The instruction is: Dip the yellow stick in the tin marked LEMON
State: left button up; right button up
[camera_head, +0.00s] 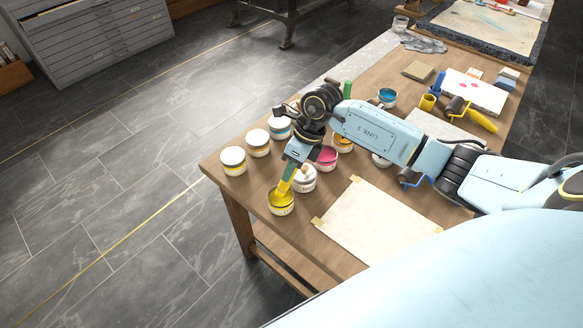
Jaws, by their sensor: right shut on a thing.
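My right gripper (290,170) points down over the near left part of the wooden table, shut on the yellow stick (284,187). The stick's lower end reaches into the mouth of an open tin of yellow ink (281,208). Whether its tip touches the ink is too small to tell. The marking on this tin is too small to read, so I cannot confirm LEMON. My left gripper is not in view.
Close by stand a white-lidded tin (305,182), an open magenta tin (327,157) and several pale-lidded tins, one at the corner (233,160). A taped paper sheet (372,222) lies to the right. An open blue tin (387,97) and a yellow-handled roller (481,121) are farther back.

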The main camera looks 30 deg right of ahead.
jog(key=shift+r+p, duration=1.6)
jog(key=shift+r, duration=0.9)
jog(key=shift+f, duration=0.1)
